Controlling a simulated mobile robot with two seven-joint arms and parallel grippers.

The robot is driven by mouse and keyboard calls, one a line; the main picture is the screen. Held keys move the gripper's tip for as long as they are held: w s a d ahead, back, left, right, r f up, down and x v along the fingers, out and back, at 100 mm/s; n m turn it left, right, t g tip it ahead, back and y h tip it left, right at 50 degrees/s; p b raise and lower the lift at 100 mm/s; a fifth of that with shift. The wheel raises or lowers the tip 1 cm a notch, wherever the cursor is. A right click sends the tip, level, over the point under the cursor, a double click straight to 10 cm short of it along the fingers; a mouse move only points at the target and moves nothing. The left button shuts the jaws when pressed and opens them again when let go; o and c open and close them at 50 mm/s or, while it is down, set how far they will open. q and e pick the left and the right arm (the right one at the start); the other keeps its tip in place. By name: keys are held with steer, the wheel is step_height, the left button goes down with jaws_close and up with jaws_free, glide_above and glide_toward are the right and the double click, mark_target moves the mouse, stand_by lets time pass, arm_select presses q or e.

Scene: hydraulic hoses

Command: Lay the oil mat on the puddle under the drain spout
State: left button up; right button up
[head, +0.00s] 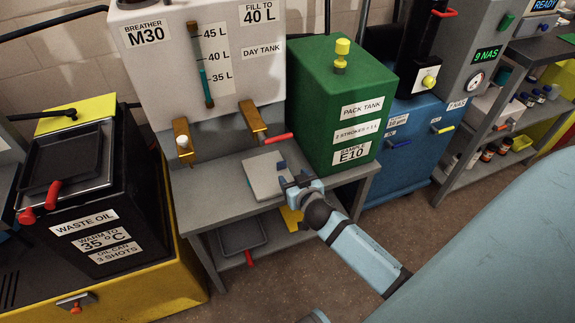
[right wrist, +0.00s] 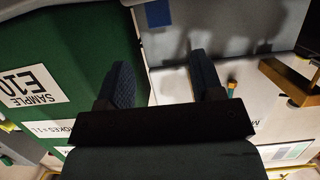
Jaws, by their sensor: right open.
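A pale grey square, which looks like the oil mat (head: 264,177), lies flat on the grey bench under the day tank. A small blue patch shows at its right edge. The drain spout looks to be the brass bracket-like part with a red lever (head: 278,139), above and behind the mat. My right gripper (head: 294,181) is at the mat's right edge, with its fingers apart. The right wrist view shows the two dark fingers (right wrist: 163,86) spread with nothing between them. I cannot see a puddle; the mat may cover it. My left gripper is out of view.
The green pack tank (head: 318,100) stands close to the right of the mat. The white day tank (head: 215,95) rises behind. A dark tray (head: 242,236) sits on the lower shelf. The waste oil box (head: 90,215) is at left.

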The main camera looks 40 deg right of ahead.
steer(key=v, duration=0.3)
steer(key=shift+s+a+r, duration=0.1)
steer(key=shift+s+r, duration=0.05)
steer(key=shift+s, duration=0.2)
